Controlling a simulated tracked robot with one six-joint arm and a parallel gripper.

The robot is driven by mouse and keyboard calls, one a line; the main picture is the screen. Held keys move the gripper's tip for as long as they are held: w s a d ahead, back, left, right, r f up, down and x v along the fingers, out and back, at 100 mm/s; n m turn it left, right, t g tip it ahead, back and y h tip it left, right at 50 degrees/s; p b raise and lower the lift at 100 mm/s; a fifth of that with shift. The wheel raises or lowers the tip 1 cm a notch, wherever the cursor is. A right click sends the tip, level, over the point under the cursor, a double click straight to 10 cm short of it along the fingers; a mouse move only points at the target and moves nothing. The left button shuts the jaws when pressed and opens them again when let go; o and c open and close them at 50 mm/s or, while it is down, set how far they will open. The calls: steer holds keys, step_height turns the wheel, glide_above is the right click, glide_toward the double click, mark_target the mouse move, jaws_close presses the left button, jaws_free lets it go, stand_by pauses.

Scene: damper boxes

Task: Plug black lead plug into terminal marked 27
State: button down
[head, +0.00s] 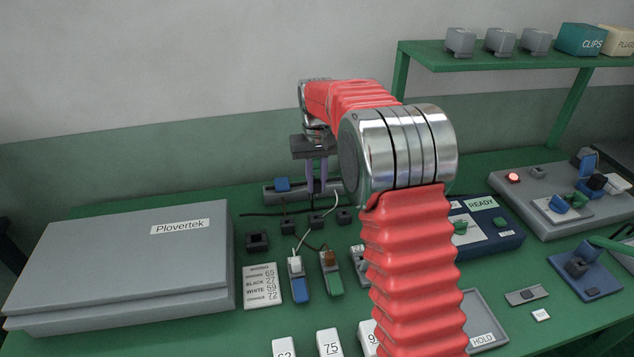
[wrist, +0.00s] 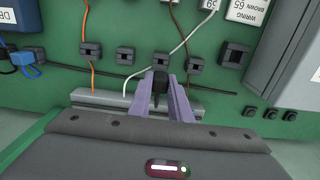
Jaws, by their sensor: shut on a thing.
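My gripper (head: 317,190) is over the back of the green bench, with its purple fingers pointing down. In the wrist view my gripper (wrist: 160,92) is shut on the black lead plug (wrist: 160,84), a small dark piece between the fingertips. A thin black lead (head: 265,213) runs along the bench there. The wiring card (head: 262,287) lists black as 27. White number labels (head: 330,343) stand at the front, one reading 75. I cannot make out a terminal marked 27; my arm hides part of the bench.
A grey rail (wrist: 105,98) lies under the fingers. Several black clips (wrist: 125,56) stand in a row, with white and orange leads near them. The Plovertek case (head: 130,255) fills the left. A blue READY box (head: 485,228) is at right, below a green shelf (head: 500,55).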

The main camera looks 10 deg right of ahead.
steer(key=s+d+r+m, duration=0.1)
steer(key=s+d+r, duration=0.3)
steer(key=s+d, duration=0.35)
steer(key=s+d+f+n, duration=0.1)
steer(key=s+f, duration=0.4)
steer(key=s, duration=0.4)
steer(key=shift+s+f, duration=0.35)
steer(key=shift+d, duration=0.1)
steer(key=shift+f, duration=0.15)
steer(key=shift+f, duration=2.9)
steer(key=shift+f, duration=1.1)
